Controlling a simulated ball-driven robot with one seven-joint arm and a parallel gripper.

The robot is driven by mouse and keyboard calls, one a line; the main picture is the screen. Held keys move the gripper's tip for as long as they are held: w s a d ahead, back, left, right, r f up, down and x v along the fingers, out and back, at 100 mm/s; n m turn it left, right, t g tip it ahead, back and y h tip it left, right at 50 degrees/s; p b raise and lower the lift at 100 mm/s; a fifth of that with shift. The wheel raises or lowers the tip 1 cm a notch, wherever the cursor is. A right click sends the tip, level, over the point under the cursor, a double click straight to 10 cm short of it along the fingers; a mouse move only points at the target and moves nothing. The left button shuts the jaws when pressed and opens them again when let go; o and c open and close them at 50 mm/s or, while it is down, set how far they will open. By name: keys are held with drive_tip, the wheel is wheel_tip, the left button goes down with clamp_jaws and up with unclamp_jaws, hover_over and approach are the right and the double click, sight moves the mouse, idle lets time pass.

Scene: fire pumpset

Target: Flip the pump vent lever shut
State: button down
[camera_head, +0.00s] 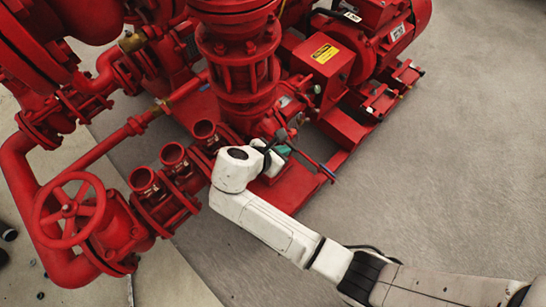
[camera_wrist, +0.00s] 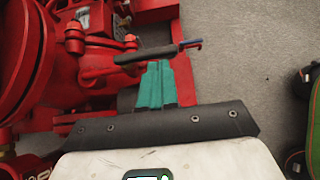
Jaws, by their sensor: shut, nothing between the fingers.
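My gripper (camera_head: 281,150) is beside the foot of the red pump in the head view. In the wrist view its teal fingers (camera_wrist: 155,84) are together with nothing between them. A dark grey bar-like lever (camera_wrist: 146,54) lies across the picture just beyond the fingertips, from a red fitting on the left. A thin red rod with a blue end (camera_wrist: 190,44) shows at its right; it also shows in the head view (camera_head: 318,166). I take the bar for the vent lever, but no label shows. Whether the fingertips touch it I cannot tell.
The red pump body (camera_head: 237,70) and motor (camera_head: 375,35) stand behind my gripper. A red handwheel (camera_head: 70,210) and several open-topped red pipe stubs (camera_head: 173,155) are to the left. Grey floor (camera_head: 450,170) to the right is clear.

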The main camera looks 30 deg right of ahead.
drive_tip(key=shift+d, duration=0.25)
drive_tip(key=shift+d+r+p, duration=0.1)
drive_tip(key=shift+r+p, duration=0.05)
drive_tip(key=shift+p, duration=0.45)
